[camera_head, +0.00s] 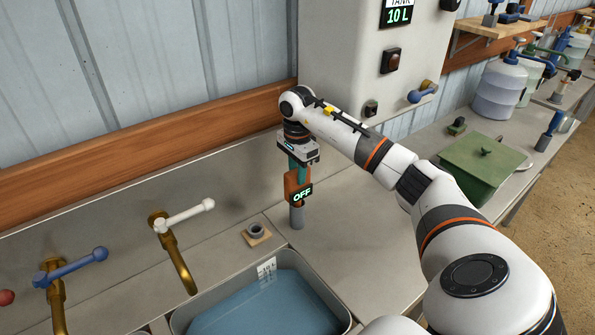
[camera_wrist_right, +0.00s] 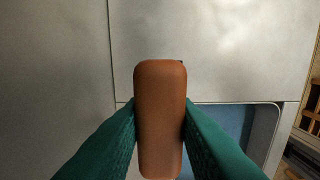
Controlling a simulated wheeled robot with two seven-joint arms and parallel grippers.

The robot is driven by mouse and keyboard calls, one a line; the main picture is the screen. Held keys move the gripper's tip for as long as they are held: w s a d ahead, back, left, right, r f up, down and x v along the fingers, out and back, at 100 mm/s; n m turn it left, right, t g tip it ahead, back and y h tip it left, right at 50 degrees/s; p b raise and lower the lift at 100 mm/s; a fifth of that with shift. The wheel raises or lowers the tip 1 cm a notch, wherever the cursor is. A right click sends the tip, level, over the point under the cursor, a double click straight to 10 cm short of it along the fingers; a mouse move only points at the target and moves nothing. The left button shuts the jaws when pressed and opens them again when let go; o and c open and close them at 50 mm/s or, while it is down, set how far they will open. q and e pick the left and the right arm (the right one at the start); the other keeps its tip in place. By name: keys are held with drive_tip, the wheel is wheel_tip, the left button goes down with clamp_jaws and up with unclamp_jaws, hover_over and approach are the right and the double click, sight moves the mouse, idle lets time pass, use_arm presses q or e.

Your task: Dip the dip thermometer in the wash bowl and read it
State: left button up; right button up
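The dip thermometer (camera_head: 298,188) is upright, with an orange-brown body, a small screen reading OFF and a grey lower end. My right gripper (camera_head: 299,168) points down with its teal fingers shut on the thermometer's upper body. In the right wrist view the brown thermometer (camera_wrist_right: 160,85) sits between both fingers. Its grey end is over the counter behind the wash bowl; I cannot tell whether it touches. The wash bowl (camera_head: 342,314), a grey-rimmed basin with blue water and a white label, is at the bottom centre. My left gripper is not in view.
A small grey holder on a wooden base (camera_head: 257,235) stands left of the thermometer. Brass taps with a white lever (camera_head: 185,217) and a blue lever (camera_head: 75,267) stand left of the bowl. A white tank (camera_head: 340,60) is behind; a green box (camera_head: 483,165) is right.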

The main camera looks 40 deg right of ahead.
clamp_jaws()
drive_tip(key=shift+r+p, duration=0.7)
drive_tip(key=shift+r, duration=0.35)
wheel_tip(320, 180, up, 9)
drive_tip(key=p, duration=0.6)
drive_tip(key=shift+f, duration=0.1)
idle(0.6)
